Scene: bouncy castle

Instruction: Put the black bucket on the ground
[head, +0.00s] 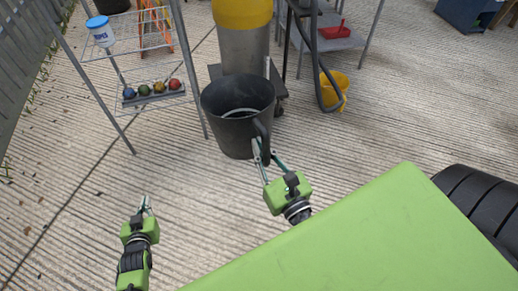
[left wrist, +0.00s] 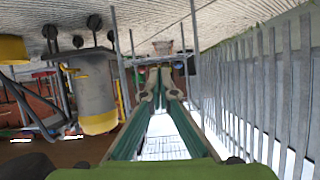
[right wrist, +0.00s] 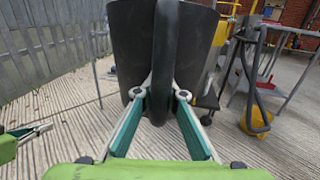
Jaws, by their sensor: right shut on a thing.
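The black bucket (head: 228,128) is upright in the middle of the head view, its open top facing up. It fills the upper middle of the right wrist view (right wrist: 132,45). My right gripper (head: 262,150) is closed on the bucket's dark handle at its near right side, and its fingertips (right wrist: 160,92) sit on either side of that handle. The concrete ground (head: 190,215) shows below the bucket; I cannot tell whether the base touches it. My left gripper (head: 145,207) is lower left, away from the bucket, empty, with its fingertips (left wrist: 161,80) together.
A metal rack (head: 112,55) with a row of colored balls (head: 152,89) stands at the left. A yellow-topped metal cylinder (head: 242,45) stands on a cart behind the bucket. A yellow bucket (head: 335,90) is to the right. Open concrete lies in front and left.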

